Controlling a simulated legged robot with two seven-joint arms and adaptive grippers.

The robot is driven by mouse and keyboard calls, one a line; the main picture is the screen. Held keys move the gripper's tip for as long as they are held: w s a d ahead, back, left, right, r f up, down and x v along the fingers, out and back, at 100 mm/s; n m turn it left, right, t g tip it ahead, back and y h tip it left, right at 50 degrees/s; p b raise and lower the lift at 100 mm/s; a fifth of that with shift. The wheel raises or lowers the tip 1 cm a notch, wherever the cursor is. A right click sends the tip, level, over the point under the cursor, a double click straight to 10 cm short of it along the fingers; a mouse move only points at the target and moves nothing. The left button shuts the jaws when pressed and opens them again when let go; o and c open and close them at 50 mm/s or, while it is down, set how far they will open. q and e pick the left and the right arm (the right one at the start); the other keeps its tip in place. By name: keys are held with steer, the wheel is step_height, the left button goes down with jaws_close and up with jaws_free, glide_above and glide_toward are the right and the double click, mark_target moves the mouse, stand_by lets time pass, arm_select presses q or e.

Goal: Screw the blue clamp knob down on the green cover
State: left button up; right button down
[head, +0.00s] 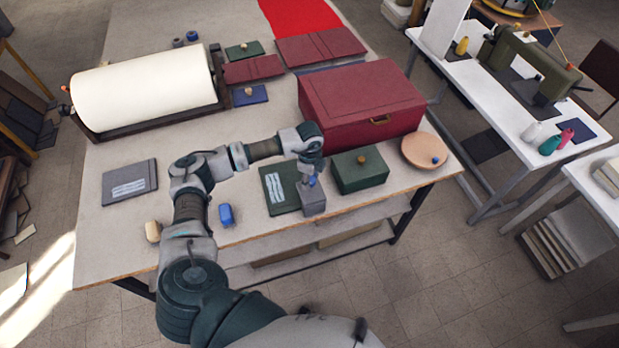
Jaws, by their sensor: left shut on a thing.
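The green cover (276,203) lies flat near the front edge of the table, with pale markings on it. A grey clamp block (314,203) stands at its right side, overlapping it in this view. The blue clamp knob (312,181) shows small at the top of the clamp. My left gripper (311,174) points down over the clamp and is shut on the blue knob. Its fingers partly hide the knob, and I cannot tell how far down it is screwed. My right gripper is not in view.
A green box (372,176) and a round wooden piece (424,147) stand to the right. A large red box (360,105) is behind. A blue object (226,215) and a grey cover (118,190) lie left. A white roll (145,92) sits back left.

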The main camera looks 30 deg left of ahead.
arm_select(q)
steer(key=shift+a+f, duration=0.1)
steer(key=shift+a, duration=0.25)
steer(key=shift+m+b, duration=0.4)
steer(key=shift+m, duration=0.1)
steer(key=m+b, duration=0.2)
steer(key=m, duration=0.3)
steer(key=shift+f+b, duration=0.1)
steer(key=shift+b, duration=0.3)
steer(key=m+b, duration=0.3)
steer(key=m, duration=0.2)
steer(key=m+b, duration=0.2)
steer(key=m, duration=0.4)
steer(key=shift+b, duration=0.3)
steer(key=m+b, duration=0.3)
steer(key=m, duration=0.3)
steer(key=m+b, duration=0.2)
steer(key=m, duration=0.3)
steer(key=shift+m, duration=0.5)
steer(key=shift+m+b, duration=0.3)
steer(key=shift+m, duration=0.6)
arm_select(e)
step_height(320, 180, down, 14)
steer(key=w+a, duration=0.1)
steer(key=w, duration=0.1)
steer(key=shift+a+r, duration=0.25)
